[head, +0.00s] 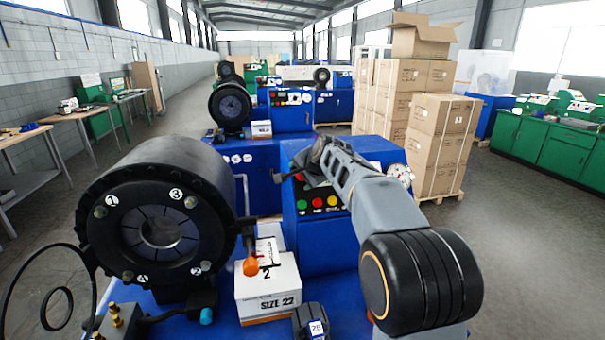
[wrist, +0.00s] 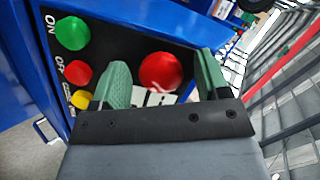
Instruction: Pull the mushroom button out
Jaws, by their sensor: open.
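The red mushroom button (wrist: 160,71) is a large round red cap on a black control panel (wrist: 104,52). In the wrist view it shows between the two green fingers of my open gripper (wrist: 162,62), with a gap on each side. I cannot tell how deep the fingers reach along it. In the head view my gripper (head: 316,160) is over the blue machine's panel, and my arm hides much of that area.
Beside the mushroom button are a green button (wrist: 72,33), a smaller red button (wrist: 78,72) and a yellow button (wrist: 82,99). In the head view a black crimper head (head: 92,240) and a SIZE 22 box (head: 268,293) stand at left. Stacked cartons (head: 438,150) stand behind.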

